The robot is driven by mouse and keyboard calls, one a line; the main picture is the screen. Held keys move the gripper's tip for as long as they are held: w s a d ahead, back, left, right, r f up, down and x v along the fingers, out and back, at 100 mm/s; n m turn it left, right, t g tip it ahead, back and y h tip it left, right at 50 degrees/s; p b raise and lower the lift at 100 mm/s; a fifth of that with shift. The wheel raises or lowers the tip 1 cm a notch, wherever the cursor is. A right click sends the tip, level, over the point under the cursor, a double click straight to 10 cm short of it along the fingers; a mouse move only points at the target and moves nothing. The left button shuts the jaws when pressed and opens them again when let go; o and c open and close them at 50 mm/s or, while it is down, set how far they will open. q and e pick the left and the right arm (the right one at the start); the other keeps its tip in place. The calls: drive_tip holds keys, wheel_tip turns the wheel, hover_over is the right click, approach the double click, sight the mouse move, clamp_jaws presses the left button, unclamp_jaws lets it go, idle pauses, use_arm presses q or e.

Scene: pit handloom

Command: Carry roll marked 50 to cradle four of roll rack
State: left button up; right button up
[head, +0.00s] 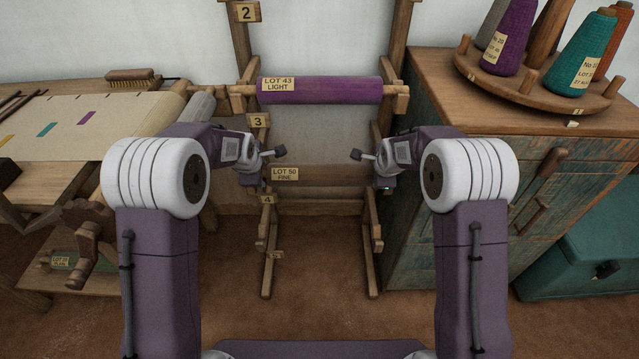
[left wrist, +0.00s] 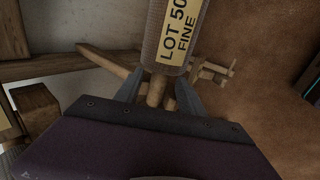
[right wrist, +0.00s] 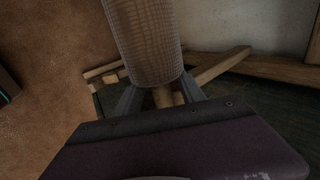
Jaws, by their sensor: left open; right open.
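The roll marked LOT 50 FINE (head: 335,175), brown mesh with a cream label, lies level across the roll rack (head: 267,238), just above the tag marked 4 (head: 268,200). Its label end shows in the left wrist view (left wrist: 152,45), its other end in the right wrist view (right wrist: 143,40). My left gripper (left wrist: 158,88) is open, its fingers on either side of the wooden stub at the label end. My right gripper (right wrist: 163,98) is open around the stub at the other end. I cannot tell whether the stubs rest fully in cradle four, as my grippers hide the ends.
A purple roll marked LOT 43 LIGHT (head: 335,90) lies higher on the rack, above the tag marked 3 (head: 258,121). The loom with cream cloth (head: 80,120) stands left. A cabinet (head: 450,200) with a cone tray (head: 530,95) stands close on the right. Bare floor lies in front.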

drive_tip(key=shift+r, duration=0.1)
use_arm(q)
drive_tip(key=v, duration=0.9)
use_arm(e)
drive_tip(key=v, duration=1.2)
use_arm(q)
drive_tip(key=shift+r, duration=0.15)
use_arm(e)
drive_tip(key=shift+r, duration=0.1)
